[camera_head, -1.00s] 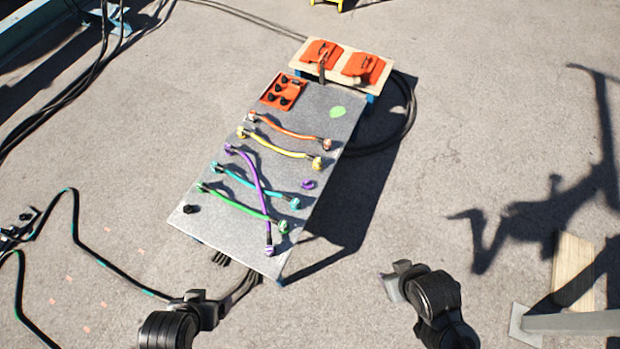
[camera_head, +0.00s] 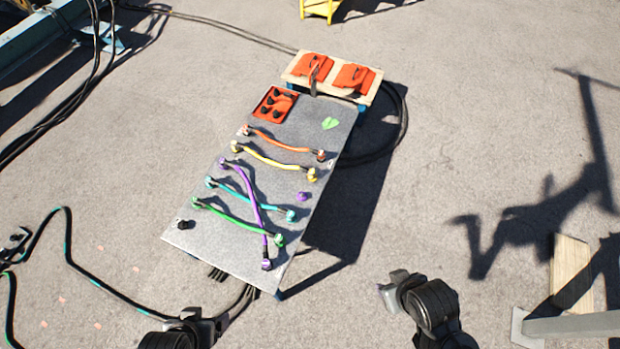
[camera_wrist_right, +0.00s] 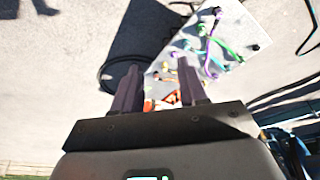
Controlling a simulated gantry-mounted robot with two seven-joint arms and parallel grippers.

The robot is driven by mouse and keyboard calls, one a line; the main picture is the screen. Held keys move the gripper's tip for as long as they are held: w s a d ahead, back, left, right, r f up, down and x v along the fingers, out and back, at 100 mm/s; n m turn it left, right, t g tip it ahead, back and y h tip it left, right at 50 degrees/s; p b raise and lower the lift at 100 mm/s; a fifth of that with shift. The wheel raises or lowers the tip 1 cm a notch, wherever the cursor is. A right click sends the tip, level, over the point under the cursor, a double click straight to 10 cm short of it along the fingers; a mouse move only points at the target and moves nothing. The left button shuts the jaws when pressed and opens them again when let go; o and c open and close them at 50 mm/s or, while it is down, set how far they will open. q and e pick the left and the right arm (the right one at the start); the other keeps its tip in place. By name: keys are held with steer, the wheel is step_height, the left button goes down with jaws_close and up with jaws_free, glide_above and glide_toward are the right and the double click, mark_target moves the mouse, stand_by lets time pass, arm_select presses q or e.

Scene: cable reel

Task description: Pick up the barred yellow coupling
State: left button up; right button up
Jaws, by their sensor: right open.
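A yellow cable (camera_head: 275,159) lies across the grey panel, below an orange cable. It has a yellow coupling at each end: the left one (camera_head: 236,146) and the right one (camera_head: 312,174). I cannot make out bars on either. My right gripper (camera_head: 393,287) is off the panel's lower right, apart from everything. In the right wrist view it is open and empty (camera_wrist_right: 158,82), with the panel beyond its fingers. My left gripper (camera_head: 200,322) is at the bottom edge, below the panel; its jaws are not clear.
The panel (camera_head: 225,240) also bears an orange cable (camera_head: 285,142), turquoise (camera_head: 250,198), green (camera_head: 235,218) and purple (camera_head: 252,195) cables, the purple crossing others. An orange tray (camera_head: 275,104) holds black parts. A wooden board (camera_head: 330,78) with orange plates stands behind.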

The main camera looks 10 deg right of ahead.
steer(key=shift+d, duration=0.1)
stand_by(0.3)
steer(key=o, duration=0.7)
